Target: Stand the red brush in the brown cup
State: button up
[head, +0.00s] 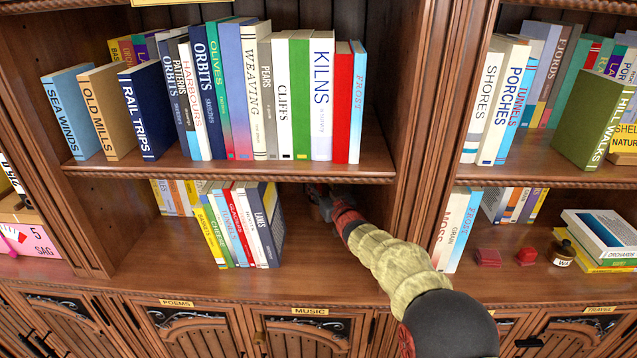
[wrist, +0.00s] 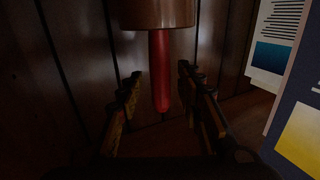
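In the wrist view, the brown cup (wrist: 157,14) is cut off by the top edge of the picture. The red brush (wrist: 160,75) shows as a straight, round-ended handle running from the cup's edge. Its other end is hidden at the cup, so it appears to stand in it. My gripper (wrist: 160,76) has its two fingers apart, one on each side of the handle, with a visible gap on both sides. In the head view my gripper (head: 318,192) is deep in the lower middle shelf, in shadow; the brush and cup cannot be made out clearly there.
A row of books (head: 240,225) stands left of my gripper; books (wrist: 302,110) show close on the right in the wrist view. The upper shelf board (head: 230,175) is low over my arm. A wooden upright (head: 420,130) stands to the right. The shelf front (head: 190,270) is clear.

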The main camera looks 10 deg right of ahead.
notch_tip(320, 180, up, 10)
dwell(0.7)
dwell(0.7)
